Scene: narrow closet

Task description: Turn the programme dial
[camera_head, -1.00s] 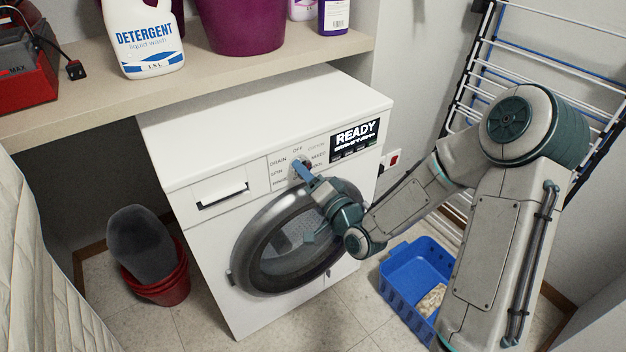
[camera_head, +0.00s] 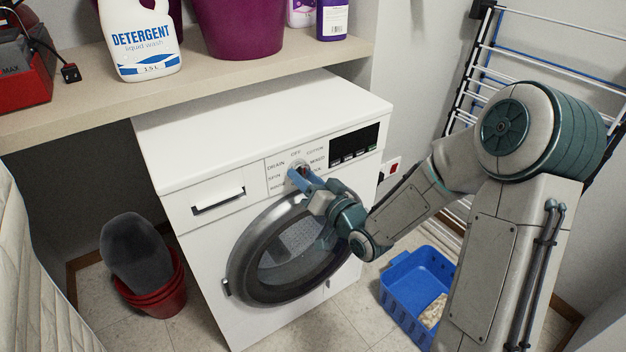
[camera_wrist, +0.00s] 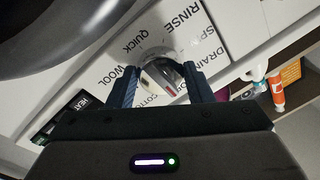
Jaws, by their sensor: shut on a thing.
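The programme dial (camera_wrist: 158,76) is a round pale knob with a raised grip and a red mark, on the white washing machine's (camera_head: 225,150) front panel. In the head view the dial (camera_head: 296,168) is partly covered by my gripper (camera_head: 303,179). In the wrist view my gripper (camera_wrist: 160,70) has one dark blue finger on each side of the dial and is shut on it. The red mark points toward the gripper body, slightly right. Labels such as QUICK, RINSE and DRAIN surround the dial; the label at the mark is hidden. The display (camera_head: 355,143) is dark.
A shelf (camera_head: 230,66) above the machine holds a detergent bottle (camera_head: 141,40) and a purple tub (camera_head: 240,25). A red bucket (camera_head: 150,290) stands left, a blue basket (camera_head: 405,290) right. A drying rack (camera_head: 478,75) leans behind my arm.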

